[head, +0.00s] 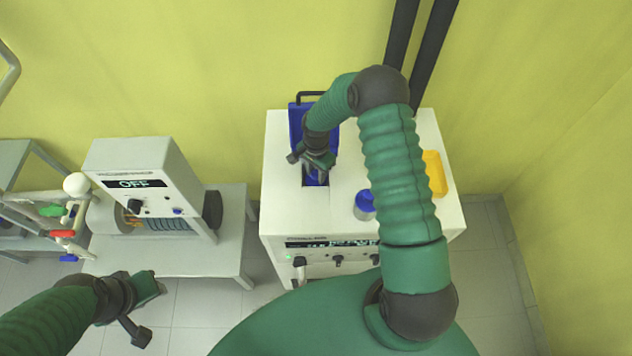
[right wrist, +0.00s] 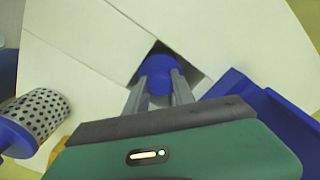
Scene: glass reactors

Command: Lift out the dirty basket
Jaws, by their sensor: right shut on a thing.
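The basket in the machine's opening shows only its blue top, in the head view (head: 315,178) and the right wrist view (right wrist: 157,72); its body is hidden below. My right gripper (right wrist: 158,90) is shut on this blue top, pointing down at the opening; it also shows in the head view (head: 313,162). A second basket, perforated and pale with a blue end (right wrist: 35,115), stands on the machine top beside the opening; it shows in the head view (head: 364,205). My left gripper (head: 150,308) is open and empty, low at the left.
The white machine (head: 340,215) has a blue lid (head: 296,122) raised behind the opening and a yellow object (head: 435,174) on its right. A device reading OFF (head: 150,190) stands on a white table (head: 225,235) to the left.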

